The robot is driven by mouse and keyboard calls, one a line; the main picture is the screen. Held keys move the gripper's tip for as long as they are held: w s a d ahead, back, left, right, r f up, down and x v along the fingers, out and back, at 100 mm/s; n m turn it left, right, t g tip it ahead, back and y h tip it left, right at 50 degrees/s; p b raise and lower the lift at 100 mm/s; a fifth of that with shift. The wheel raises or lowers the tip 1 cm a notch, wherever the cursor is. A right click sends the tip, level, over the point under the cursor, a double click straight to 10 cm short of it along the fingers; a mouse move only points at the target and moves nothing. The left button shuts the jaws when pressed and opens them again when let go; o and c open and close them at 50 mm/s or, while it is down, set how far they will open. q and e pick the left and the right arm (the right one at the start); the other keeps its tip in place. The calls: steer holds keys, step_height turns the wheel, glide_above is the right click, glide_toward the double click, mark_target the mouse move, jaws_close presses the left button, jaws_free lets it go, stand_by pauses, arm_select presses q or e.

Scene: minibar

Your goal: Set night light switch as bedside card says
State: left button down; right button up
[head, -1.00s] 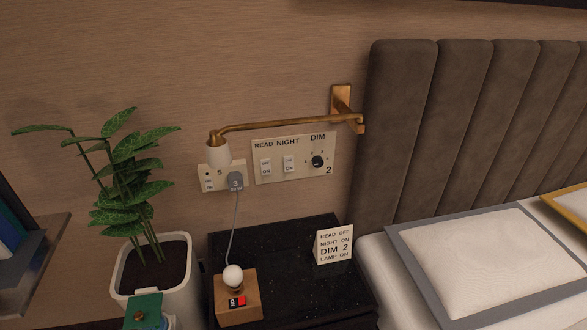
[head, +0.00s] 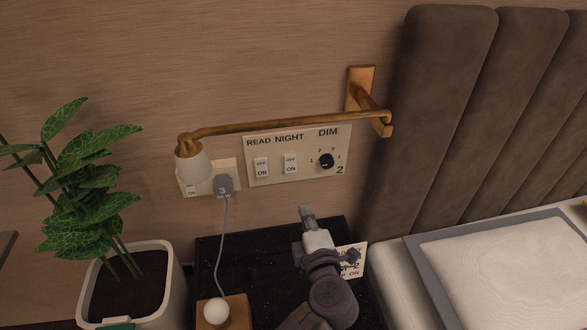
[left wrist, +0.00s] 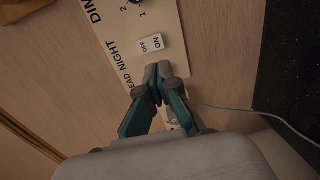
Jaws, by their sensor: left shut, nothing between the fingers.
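The night light switch (head: 290,164) is a white rocker under the word NIGHT on a cream wall panel (head: 248,180), marked OFF above and ON below. I cannot tell which side is pressed. In the left wrist view the switch (left wrist: 150,43) lies just beyond my closed fingertips (left wrist: 158,72), apparently not touched. In the head view my left gripper (head: 307,213) is shut and empty, below the panel. The bedside card (head: 352,262) is partly hidden by my left arm; earlier it read READ OFF, NIGHT ON, DIM 2, LAMP ON. My right gripper is not in view.
The READ switch (head: 261,168) is left of it, the DIM knob (head: 326,161) right. A brass lamp arm (head: 285,122) juts out above the panel. A plug with a cord (head: 223,185) is at left.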

arm_select(q)
glide_toward(291, 171)
steer(key=x, duration=0.6)
steer(key=shift+w, duration=0.1)
steer(key=shift+w+f, duration=0.15)
steer(key=shift+w, duration=0.4)
steer(key=shift+a, duration=0.1)
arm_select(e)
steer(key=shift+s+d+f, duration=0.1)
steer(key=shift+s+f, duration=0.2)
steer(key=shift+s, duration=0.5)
